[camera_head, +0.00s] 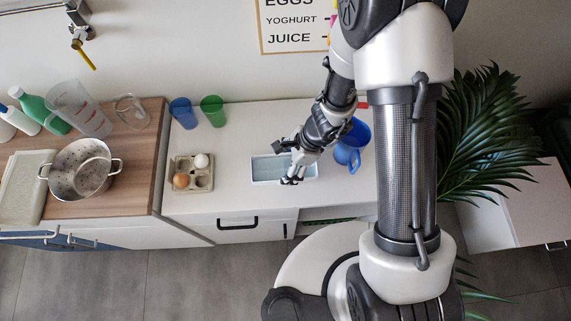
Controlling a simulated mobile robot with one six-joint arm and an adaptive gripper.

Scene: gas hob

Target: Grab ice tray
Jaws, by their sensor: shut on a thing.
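The ice tray (268,170) is a shallow rectangular container with a white rim and a pale blue inside. It rests on or just above the white counter near the front edge, above the drawer; I cannot tell if it touches the counter. My gripper (291,177) is at the right part of the tray, pointing down at it, and is shut on it. The gripper and wrist hide part of the tray's right side, and the exact finger contact is too small to make out.
An egg carton (193,184) with eggs stands left of the tray. Blue (184,113) and green cups (213,111) stand behind it. A blue jug (353,150) stands close to my wrist on the right. A colander (80,169) sits on the wooden counter at left.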

